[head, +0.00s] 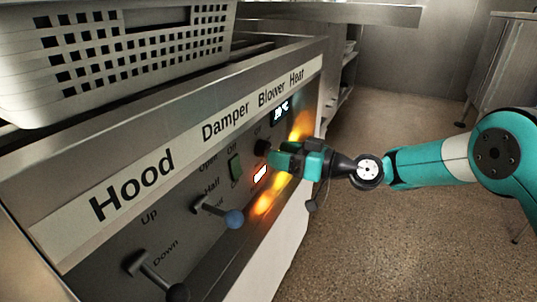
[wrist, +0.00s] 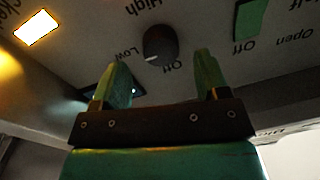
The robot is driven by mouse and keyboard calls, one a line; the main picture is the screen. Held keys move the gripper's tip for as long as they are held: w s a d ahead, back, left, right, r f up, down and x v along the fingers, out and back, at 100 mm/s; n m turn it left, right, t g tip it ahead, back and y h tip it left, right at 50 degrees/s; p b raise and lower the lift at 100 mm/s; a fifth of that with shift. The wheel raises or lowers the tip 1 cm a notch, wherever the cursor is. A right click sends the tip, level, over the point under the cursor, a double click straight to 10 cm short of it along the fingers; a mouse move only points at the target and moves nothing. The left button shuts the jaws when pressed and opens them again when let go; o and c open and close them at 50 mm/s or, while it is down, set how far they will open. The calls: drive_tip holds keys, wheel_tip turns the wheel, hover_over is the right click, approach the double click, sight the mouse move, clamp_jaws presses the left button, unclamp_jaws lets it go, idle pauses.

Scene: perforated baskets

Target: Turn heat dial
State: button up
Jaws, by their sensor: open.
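The heat dial (head: 262,147) is a small black round knob on the metal control panel (head: 190,180), left of my gripper in the head view. In the wrist view the dial (wrist: 160,45) shows a pale mark near its lower edge, with "Low", "Off" and "High" lettered around it. My gripper (head: 275,156) has green fingers and reaches the panel from the right. In the wrist view my gripper (wrist: 162,75) is open, with the dial beyond and between its two fingertips. I cannot tell whether a finger touches the dial.
A lit display (head: 281,110) sits above the dial. A green switch (head: 235,167), a glowing indicator (head: 260,173) and a blue-tipped lever (head: 233,218) are nearby. A black-tipped lever (head: 155,275) is lower left. A perforated basket (head: 120,60) stands on top. Floor at right is clear.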

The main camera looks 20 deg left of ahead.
sight(263, 149)
drive_tip(key=shift+a, duration=1.6)
drive_tip(key=shift+c, duration=0.2)
drive_tip(key=c, duration=0.9)
drive_tip(key=shift+w, duration=0.1)
drive_tip(key=shift+o, duration=0.2)
drive_tip(key=shift+b, duration=0.45)
